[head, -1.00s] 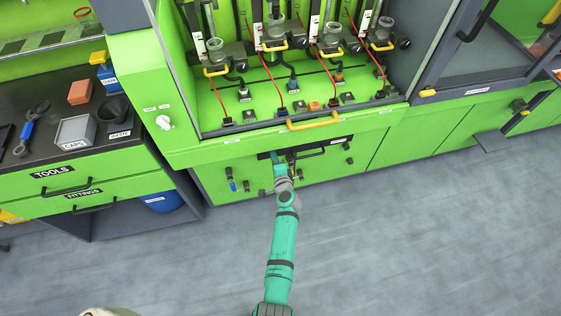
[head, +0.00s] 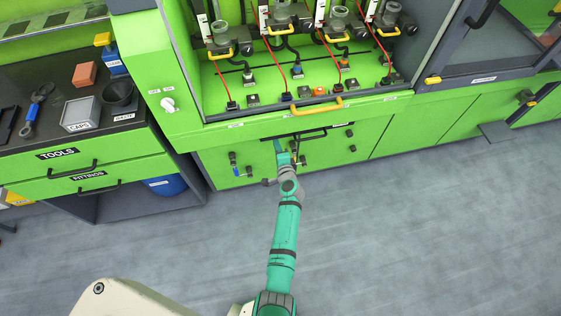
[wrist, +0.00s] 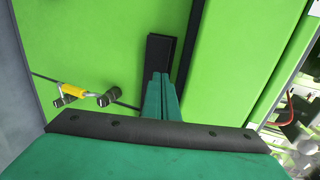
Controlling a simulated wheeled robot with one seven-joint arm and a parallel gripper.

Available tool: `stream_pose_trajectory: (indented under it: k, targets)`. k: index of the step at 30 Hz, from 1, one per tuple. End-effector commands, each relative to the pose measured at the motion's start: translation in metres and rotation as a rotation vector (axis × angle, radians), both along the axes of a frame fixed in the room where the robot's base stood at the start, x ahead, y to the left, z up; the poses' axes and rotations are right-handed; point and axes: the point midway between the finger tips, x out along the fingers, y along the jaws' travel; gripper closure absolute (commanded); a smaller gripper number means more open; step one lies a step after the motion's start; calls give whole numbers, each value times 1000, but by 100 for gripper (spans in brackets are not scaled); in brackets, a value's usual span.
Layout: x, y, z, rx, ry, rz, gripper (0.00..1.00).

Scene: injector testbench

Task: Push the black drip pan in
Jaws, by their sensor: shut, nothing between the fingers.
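The black drip pan (head: 312,135) shows as a dark strip with a handle, low on the front of the green bench, below the yellow handle. In the wrist view a black part (wrist: 159,48), which looks like its front, stands just beyond the fingertips. My gripper (head: 279,147) is shut and empty, at the left part of the pan's front. In the wrist view the closed fingers (wrist: 161,80) reach up to the lower end of the black part. They look in contact with it or very close. My fingers and arm hide some of the pan, and how far it sticks out is unclear.
Small valves (head: 240,171) sit on the green panel left of my gripper, and a yellow-handled one (wrist: 74,90) shows in the wrist view. A yellow handle (head: 316,108) is above the pan. The tool drawers (head: 72,153) stand at left. The grey floor (head: 420,230) in front is clear.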

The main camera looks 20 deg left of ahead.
Motion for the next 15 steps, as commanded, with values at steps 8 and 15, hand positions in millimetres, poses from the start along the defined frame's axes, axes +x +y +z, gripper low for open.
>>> stream_pose_trajectory:
  k: [8,15]
  targets:
    - [-42,-31,14,-2,1,-2,100]
    - [-71,-45,24,-3,2,7,100]
